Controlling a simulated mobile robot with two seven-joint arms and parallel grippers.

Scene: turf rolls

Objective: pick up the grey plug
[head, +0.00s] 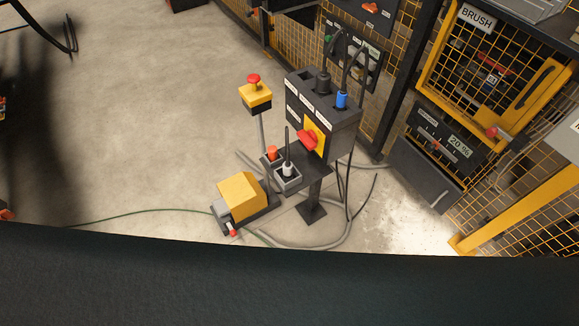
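The grey plug (288,169) stands upright in a dark grey holder (289,183) on a small shelf of a black stand, low in the middle of the head view. A dark cable rises from its top. An orange plug (272,153) sits in a similar holder just left of it. On top of the black control box (310,112) behind are a black plug (323,83) and a blue plug (342,100), each with a dark cable. Neither of my grippers is in view.
A red rotary switch (307,140) on a yellow plate faces the shelf. A yellow foot-pedal box (239,196) and a red-button post (255,92) stand left of it. Cables loop on the floor. Yellow mesh fencing (465,85) stands right; the left floor is open.

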